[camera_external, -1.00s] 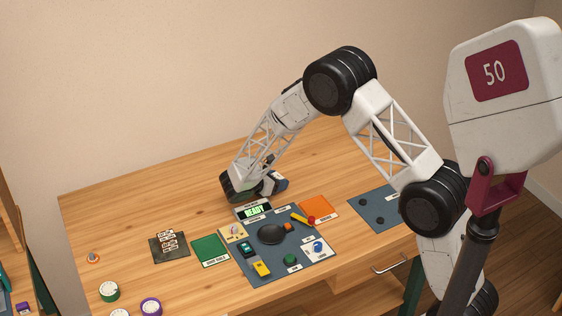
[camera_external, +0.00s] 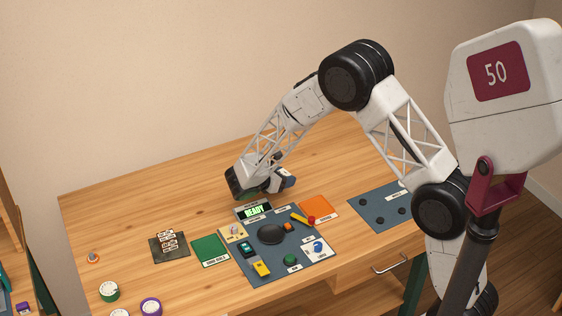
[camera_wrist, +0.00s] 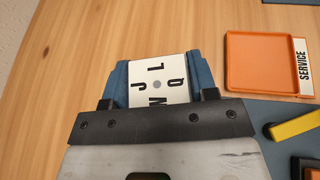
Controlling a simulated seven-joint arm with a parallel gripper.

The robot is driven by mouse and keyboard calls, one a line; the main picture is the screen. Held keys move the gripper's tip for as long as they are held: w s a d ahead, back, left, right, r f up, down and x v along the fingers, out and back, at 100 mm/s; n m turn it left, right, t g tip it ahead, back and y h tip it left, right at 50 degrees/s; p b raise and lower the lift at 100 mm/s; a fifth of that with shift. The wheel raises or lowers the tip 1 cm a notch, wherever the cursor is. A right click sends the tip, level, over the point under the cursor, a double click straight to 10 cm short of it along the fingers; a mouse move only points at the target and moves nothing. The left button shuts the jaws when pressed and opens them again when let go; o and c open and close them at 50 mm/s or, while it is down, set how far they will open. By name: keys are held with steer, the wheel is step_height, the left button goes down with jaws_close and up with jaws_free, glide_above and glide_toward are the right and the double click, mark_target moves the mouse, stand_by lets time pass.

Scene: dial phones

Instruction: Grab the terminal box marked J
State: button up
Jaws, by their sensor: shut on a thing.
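A white-topped box (camera_wrist: 158,92) shows in the wrist view between the blue fingers of my gripper (camera_wrist: 157,76). Its top carries a J on the left, an L at the top, a Q on the right and a partly hidden letter at the bottom, around a grey dot. My gripper is shut on this box. In the external view my gripper (camera_external: 280,184) is low over the back middle of the table, behind the READY display (camera_external: 254,211). The box cannot be made out clearly there.
An orange tray (camera_wrist: 267,62) marked SERVICE lies to the right; it also shows in the external view (camera_external: 319,207). A dark panel (camera_external: 290,270) with several controls is in front. A green tray (camera_external: 209,250), a dark card mat (camera_external: 168,256) and a slate pad (camera_external: 383,210) flank it.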

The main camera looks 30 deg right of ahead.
steer(key=s, duration=0.4)
steer(key=s+d, duration=0.1)
steer(key=s, duration=0.3)
steer(key=s+d+r, duration=0.1)
steer(key=s, duration=0.3)
steer(key=shift+s, duration=0.1)
stand_by(0.4)
